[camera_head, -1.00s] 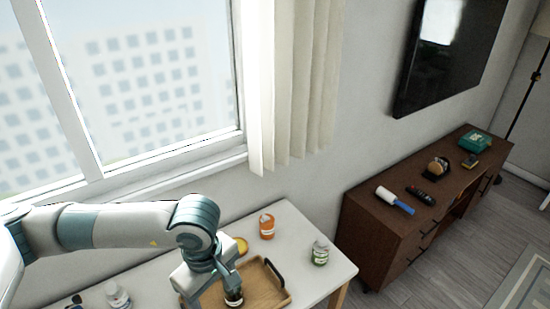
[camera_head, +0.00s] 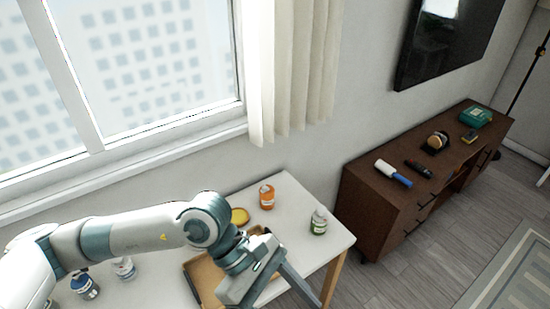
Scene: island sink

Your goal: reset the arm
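My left arm reaches in from the left over the white table (camera_head: 325,232). My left gripper (camera_head: 268,296) is above the table's front part, partly cut off by the lower picture edge. Its fingertips are not clearly seen, so I cannot tell whether it is open or shut or holds anything. The wooden tray (camera_head: 204,279) lies below and behind it, largely covered by the gripper. The dark jar is not visible now. My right gripper is not in view.
An orange bottle (camera_head: 267,197), a green-labelled bottle (camera_head: 318,222) and a yellow lid-like disc (camera_head: 239,216) stand near the tray. White-capped bottles (camera_head: 85,287) (camera_head: 124,268) are at the left. A brown cabinet (camera_head: 385,216) with small items stands to the right.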

